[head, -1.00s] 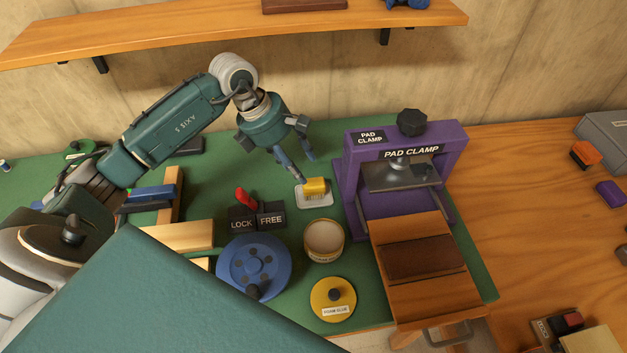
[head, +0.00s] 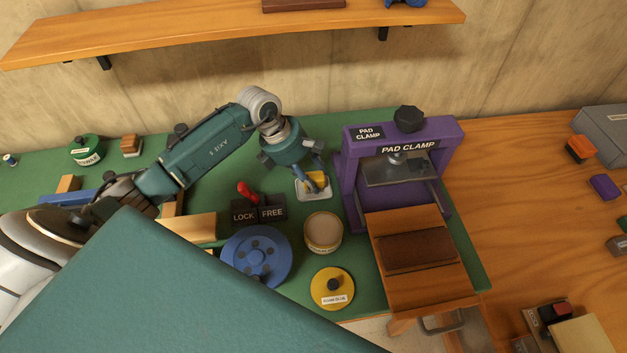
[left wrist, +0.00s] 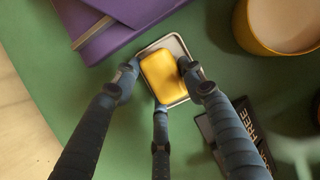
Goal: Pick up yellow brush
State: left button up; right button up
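The yellow brush (head: 317,179) lies on a small pale tray (head: 313,196) on the green mat, left of the purple pad clamp. In the left wrist view the yellow brush (left wrist: 161,73) is a rounded block inside the metal-rimmed tray (left wrist: 178,44). My left gripper (head: 318,186) is low over the brush and hides part of it. In the left wrist view its fingers (left wrist: 159,82) are spread around the brush, one each side and one at the near end. The right finger looks close to its edge; contact is unclear. My right gripper is not in view.
The purple pad clamp (head: 447,131) stands close on the right. LOCK/FREE blocks with a red lever (head: 248,193), an open tub (head: 323,233), a blue wheel (head: 256,257) and a yellow-lidded tin (head: 332,289) stand nearer me. The wooden bench on the right has free room.

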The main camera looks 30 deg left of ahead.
aim_at(311, 173)
pick_arm(q)
jog(key=c, duration=0.4)
jog(key=shift+o, duration=0.2)
jog(key=shift+r, duration=0.15)
jog(key=shift+w+r, duration=0.1)
jog(key=shift+r, duration=0.55)
notch_tip(311, 173, up, 18)
jog(key=b, duration=0.3)
jog(key=shift+r+b, duration=0.25)
jog(key=shift+b, duration=0.1)
